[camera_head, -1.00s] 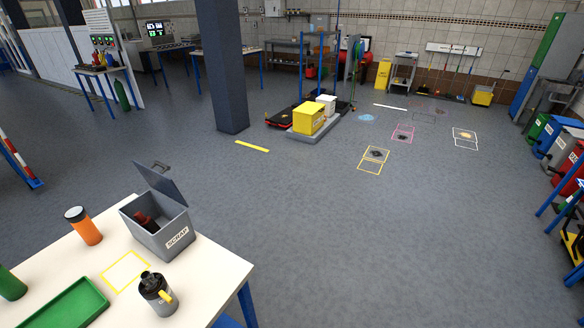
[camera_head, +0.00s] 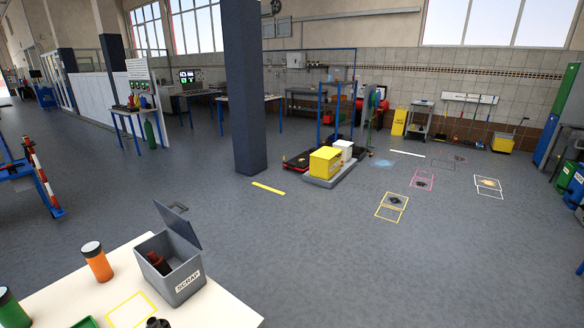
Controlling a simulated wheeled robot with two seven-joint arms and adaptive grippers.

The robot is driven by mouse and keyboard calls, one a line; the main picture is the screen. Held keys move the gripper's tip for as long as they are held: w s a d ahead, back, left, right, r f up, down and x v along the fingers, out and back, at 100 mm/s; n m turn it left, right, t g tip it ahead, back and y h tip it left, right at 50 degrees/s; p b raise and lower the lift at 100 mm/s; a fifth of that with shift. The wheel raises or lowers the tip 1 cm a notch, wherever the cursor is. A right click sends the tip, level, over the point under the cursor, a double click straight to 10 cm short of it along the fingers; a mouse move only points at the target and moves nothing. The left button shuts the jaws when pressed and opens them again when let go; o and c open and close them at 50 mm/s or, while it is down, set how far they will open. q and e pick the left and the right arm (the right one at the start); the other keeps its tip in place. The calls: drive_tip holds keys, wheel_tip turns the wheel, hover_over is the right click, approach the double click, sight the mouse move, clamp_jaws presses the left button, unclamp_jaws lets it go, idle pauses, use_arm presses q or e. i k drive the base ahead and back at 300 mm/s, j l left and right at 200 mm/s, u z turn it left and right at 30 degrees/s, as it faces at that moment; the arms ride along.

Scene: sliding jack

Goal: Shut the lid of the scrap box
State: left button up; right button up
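The grey scrap box (camera_head: 184,285), marked SCRAP, stands on the cream table (camera_head: 226,313) at the lower left. Its lid (camera_head: 178,226) is open, tilted up at the far side, with a dark handle (camera_head: 179,207) at its top. A dark red and black object (camera_head: 159,263) lies inside the box. Neither of my grippers shows in the view.
An orange bottle (camera_head: 98,264) stands left of the box, and a green bottle (camera_head: 12,308) is at the left edge. A dark bottle top (camera_head: 158,323) and a green tray's corner (camera_head: 86,322) show at the bottom. A yellow outline (camera_head: 131,309) marks bare tabletop.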

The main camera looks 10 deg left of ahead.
sight(180, 225)
drive_tip(key=i+l+u, duration=0.2)
drive_tip(key=u, duration=0.15)
drive_tip(key=i+l+u, duration=0.5)
drive_tip(key=l+u, duration=0.25)
drive_tip(key=i+l+u, duration=0.2)
drive_tip(key=u, duration=0.2)
drive_tip(key=l+u, duration=0.35)
drive_tip(key=l, duration=0.15)
drive_tip(key=l+u, duration=0.35)
drive_tip(key=l, duration=0.15)
drive_tip(key=l+u, duration=0.4)
drive_tip(key=i+l, duration=0.05)
